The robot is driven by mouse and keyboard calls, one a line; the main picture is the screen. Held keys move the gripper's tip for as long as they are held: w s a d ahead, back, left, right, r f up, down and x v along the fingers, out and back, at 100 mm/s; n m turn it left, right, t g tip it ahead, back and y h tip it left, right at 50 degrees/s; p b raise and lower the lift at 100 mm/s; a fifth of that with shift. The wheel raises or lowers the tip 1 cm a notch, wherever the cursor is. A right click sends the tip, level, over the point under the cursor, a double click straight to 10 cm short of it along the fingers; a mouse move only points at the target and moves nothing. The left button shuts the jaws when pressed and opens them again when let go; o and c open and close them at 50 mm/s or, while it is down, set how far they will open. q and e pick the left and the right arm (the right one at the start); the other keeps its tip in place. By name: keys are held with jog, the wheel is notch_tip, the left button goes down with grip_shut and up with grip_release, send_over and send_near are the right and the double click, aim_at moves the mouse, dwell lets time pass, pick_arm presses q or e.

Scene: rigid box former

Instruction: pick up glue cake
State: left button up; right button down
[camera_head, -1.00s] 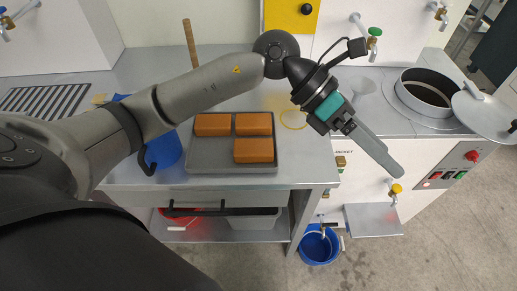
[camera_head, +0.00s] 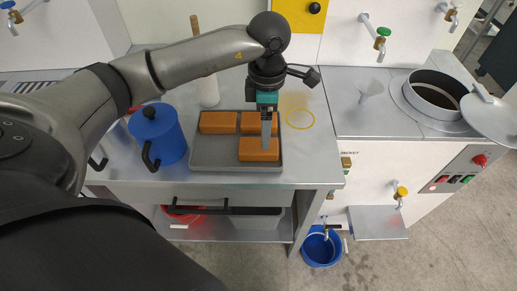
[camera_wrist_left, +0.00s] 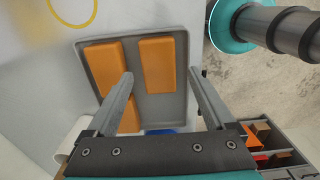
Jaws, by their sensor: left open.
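Three orange-brown glue cakes lie in a grey tray (camera_head: 215,159) on the steel bench: one at back left (camera_head: 219,122), one at back right (camera_head: 250,116), partly hidden by my gripper, and one at front right (camera_head: 252,151). My left gripper (camera_head: 267,143) points down over the front-right cake. In the left wrist view, my open left gripper (camera_wrist_left: 161,73) has its fingertips on either side of this cake (camera_wrist_left: 157,65), with nothing held. I cannot tell how far above the cake the tips are. My right gripper is not in view.
A blue lidded pot (camera_head: 158,137) stands left of the tray, and a pale cylinder with a wooden handle (camera_head: 206,90) behind it. A yellow ring mark (camera_head: 300,118) is at right. A round open vessel (camera_head: 435,95) is further right. The tray's front left is empty.

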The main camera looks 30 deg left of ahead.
aim_at(264, 153)
pick_arm(q)
notch_tip(264, 153, down, 8)
jog(key=shift+w+a+r+b, duration=0.1)
jog(key=shift+a+b, duration=0.05)
jog(key=shift+b, duration=0.2)
jog(key=shift+r, duration=0.1)
grip_shut()
dwell(0.6)
jog(key=shift+r, duration=0.1)
notch_tip(264, 153, up, 20)
jog(key=p, duration=0.2)
dwell(0.5)
